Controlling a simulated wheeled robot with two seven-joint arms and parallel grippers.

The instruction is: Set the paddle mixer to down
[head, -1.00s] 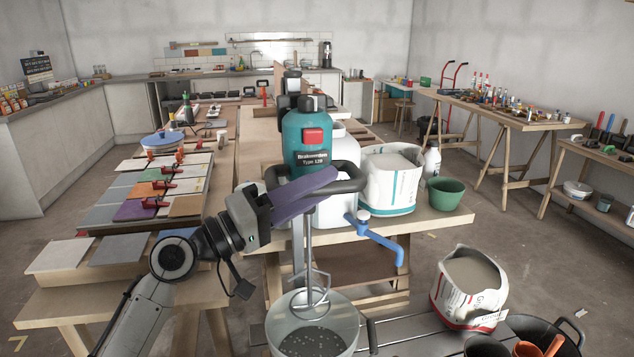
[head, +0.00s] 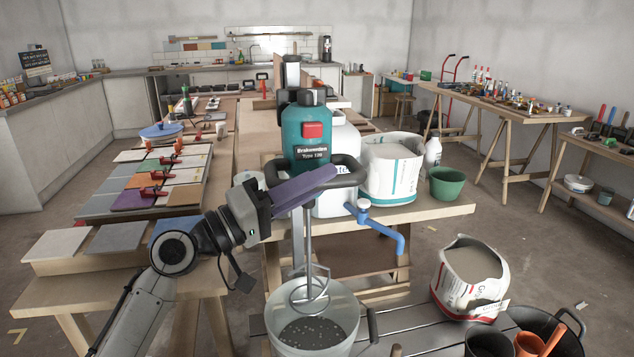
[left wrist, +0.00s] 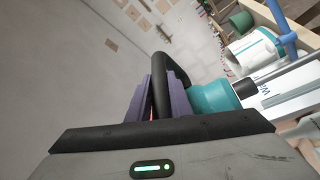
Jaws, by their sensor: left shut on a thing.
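The paddle mixer (head: 305,140) has a teal body with a red button, a black loop handle and a thin shaft. It stands upright on a column. Its wire paddle (head: 309,290) is in the mouth of a pale bucket (head: 335,341) holding a grey speckled mix. My left gripper (head: 320,180) has purple fingers and is shut on the near part of the black handle (head: 350,172). The left wrist view shows the fingers (left wrist: 160,92) on either side of the handle bar, with the teal body to the right. My right gripper is not in view.
A blue tap (head: 378,225) sticks out right of the shaft. A white bag (head: 390,170) and a green tub (head: 446,184) stand on the bench. An open bag (head: 469,285) and a black tub are at lower right. Tile stacks (head: 120,239) lie left.

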